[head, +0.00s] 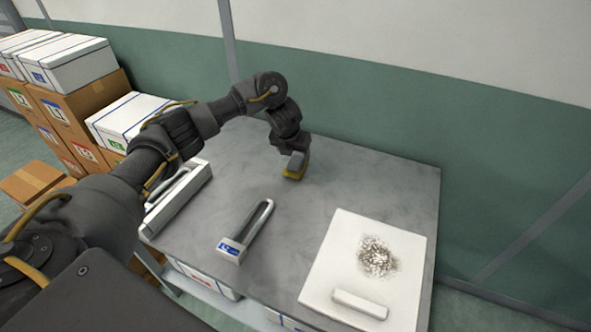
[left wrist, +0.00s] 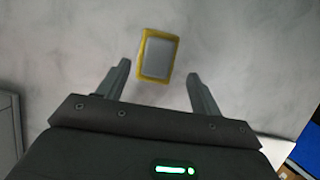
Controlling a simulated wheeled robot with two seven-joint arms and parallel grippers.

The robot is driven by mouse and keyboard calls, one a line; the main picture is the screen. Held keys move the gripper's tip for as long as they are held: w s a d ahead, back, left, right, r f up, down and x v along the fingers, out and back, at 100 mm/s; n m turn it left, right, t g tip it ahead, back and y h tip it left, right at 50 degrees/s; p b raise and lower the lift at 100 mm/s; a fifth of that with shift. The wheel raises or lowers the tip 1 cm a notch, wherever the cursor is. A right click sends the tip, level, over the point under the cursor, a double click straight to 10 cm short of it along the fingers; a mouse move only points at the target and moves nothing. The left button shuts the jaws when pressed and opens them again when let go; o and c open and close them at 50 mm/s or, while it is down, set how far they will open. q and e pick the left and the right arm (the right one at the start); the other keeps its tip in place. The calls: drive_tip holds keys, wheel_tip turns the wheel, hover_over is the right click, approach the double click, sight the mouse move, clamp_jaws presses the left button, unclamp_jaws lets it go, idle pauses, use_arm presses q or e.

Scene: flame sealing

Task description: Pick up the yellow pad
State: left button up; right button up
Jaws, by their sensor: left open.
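The yellow pad (head: 292,174) lies on the grey table below the end of my left arm in the head view. In the left wrist view the pad (left wrist: 158,55) shows a grey top with a yellow border. It lies ahead of my left gripper (left wrist: 158,70), roughly in line with the space between the two fingers. The fingers are apart and hold nothing. In the head view the left gripper (head: 296,160) is over the pad and partly hides it. My right gripper is not in view.
A white board (head: 325,275) with a dark speckled patch and a white bar (head: 360,304) is at the table's right front. A U-shaped lock-like object (head: 232,249) lies near the middle. A white case (head: 188,200) is at the left edge. Stacked boxes (head: 75,65) stand beyond the table at left.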

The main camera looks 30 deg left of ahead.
sight(296, 161)
use_arm(q)
drive_tip(key=shift+f, duration=0.2)
drive_tip(key=x, duration=0.4)
drive_tip(key=shift+w+a+f+p, duration=0.15)
drive_tip(key=shift+a+f+p, duration=0.05)
drive_tip(key=shift+f+p, duration=0.15)
drive_tip(key=c, duration=1.1)
drive_tip(key=shift+r, duration=0.1)
